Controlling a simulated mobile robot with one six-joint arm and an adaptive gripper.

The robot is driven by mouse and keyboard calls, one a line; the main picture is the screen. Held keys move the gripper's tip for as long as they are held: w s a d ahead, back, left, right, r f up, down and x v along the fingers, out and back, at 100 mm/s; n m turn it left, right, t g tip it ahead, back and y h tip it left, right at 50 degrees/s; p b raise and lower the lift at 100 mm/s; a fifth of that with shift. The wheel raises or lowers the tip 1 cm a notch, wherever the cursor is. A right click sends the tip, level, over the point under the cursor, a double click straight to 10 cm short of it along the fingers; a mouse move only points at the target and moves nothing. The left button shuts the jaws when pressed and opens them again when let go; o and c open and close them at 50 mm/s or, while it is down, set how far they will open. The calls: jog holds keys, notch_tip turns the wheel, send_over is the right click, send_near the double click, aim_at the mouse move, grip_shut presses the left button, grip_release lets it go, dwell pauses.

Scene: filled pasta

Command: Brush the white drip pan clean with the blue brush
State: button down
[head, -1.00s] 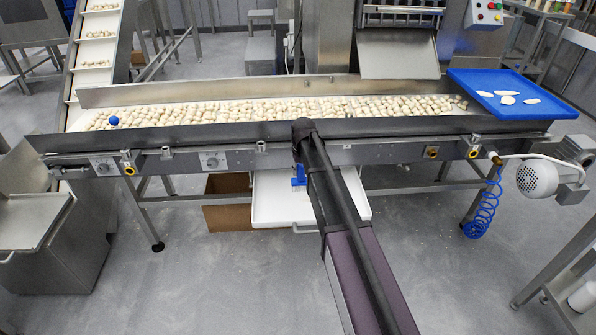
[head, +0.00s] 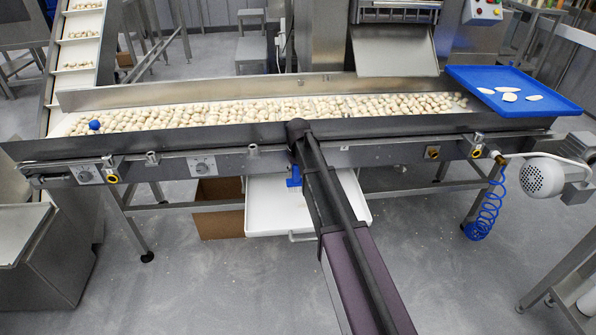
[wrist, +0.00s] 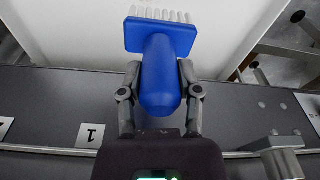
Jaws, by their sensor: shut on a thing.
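The white drip pan (head: 268,218) sits below the conveyor, with a handle on its front edge. My arm covers part of it in the head view. In the wrist view its white surface (wrist: 75,30) fills the top. The blue brush (wrist: 160,70) points toward the pan with its pale bristles at the far end. My gripper (wrist: 157,78) is shut on the brush's handle. In the head view only a bit of the blue brush (head: 293,182) shows, beside my arm and over the pan. I cannot tell whether the bristles touch the pan.
The conveyor (head: 225,140) carries many filled pasta pieces and a blue ball (head: 95,125) above the pan. A brown box (head: 218,205) stands left of the pan. A blue tray (head: 515,95) with several pale pieces is at the right end, above a blue coiled hose (head: 484,205).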

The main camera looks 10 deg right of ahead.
aim_at(295, 184)
jog(key=shift+a+f+b, duration=0.2)
jog(key=shift+f+b, duration=1.15)
jog(key=shift+f, duration=0.1)
notch_tip(295, 184, down, 5)
jog(key=b, duration=0.4)
jog(key=shift+d+r+b, duration=0.1)
jog(key=shift+b, duration=0.3)
jog(key=shift+d+r, duration=0.25)
jog(key=shift+d, duration=0.95)
jog(key=shift+s+d, duration=0.1)
jog(key=shift+d, duration=2.2)
jog(key=shift+a, duration=2.65)
jog(key=shift+a+r+p, duration=0.25)
jog(key=shift+a+p, duration=0.1)
jog(key=shift+a, duration=0.15)
jog(key=shift+a+r+p, duration=0.2)
jog(key=shift+a+p, duration=0.15)
jog(key=shift+a, duration=0.15)
notch_tip(295, 184, up, 6)
jog(key=p, duration=0.6)
jog(key=shift+d+r, duration=0.1)
jog(key=shift+r, duration=0.15)
jog(key=shift+f, duration=0.1)
